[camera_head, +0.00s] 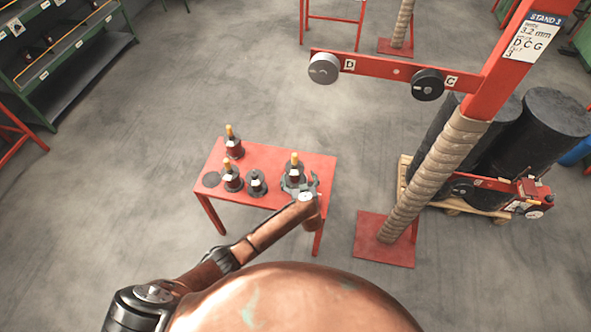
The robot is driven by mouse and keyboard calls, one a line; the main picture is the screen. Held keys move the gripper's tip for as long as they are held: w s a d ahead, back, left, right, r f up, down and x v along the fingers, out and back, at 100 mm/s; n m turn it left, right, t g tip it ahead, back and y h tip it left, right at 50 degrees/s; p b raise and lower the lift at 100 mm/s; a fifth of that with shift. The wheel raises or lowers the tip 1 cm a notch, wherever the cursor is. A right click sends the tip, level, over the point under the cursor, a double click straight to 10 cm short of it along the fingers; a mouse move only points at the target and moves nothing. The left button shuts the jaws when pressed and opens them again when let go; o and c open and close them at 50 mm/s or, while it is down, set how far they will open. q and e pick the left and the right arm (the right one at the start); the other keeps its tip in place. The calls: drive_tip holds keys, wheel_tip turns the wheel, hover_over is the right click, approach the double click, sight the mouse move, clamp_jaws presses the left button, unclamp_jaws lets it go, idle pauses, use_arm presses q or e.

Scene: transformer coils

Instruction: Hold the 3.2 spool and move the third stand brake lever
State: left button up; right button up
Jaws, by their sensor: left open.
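The red stand marked "STAND 3" and "3.2 mm" (477,110) rises at the right, its post wrapped in beige material. Its upper crossbar carries a grey knob by D (323,68) and a black knob by C (428,84). I cannot tell which part is the brake lever. Several dark spools stand on a small red table; the right one (295,170) is upright with an orange top. My left gripper (300,184) is open, with its fingers around or close beside this spool's base, partly hiding it. Spool labels are too small to read. My right gripper is not in view.
The red table (270,158) also holds a back-left spool (233,146), a front-left spool (231,178) and a shorter one (256,184). Black drums (545,125) stand on a pallet behind the stand. Shelving (65,55) is far left. Floor left of the table is clear.

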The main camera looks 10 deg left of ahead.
sight(295, 169)
use_arm(q)
drive_tip(key=shift+x, duration=4.2)
drive_tip(key=shift+r, duration=0.1)
drive_tip(key=shift+c, duration=0.7)
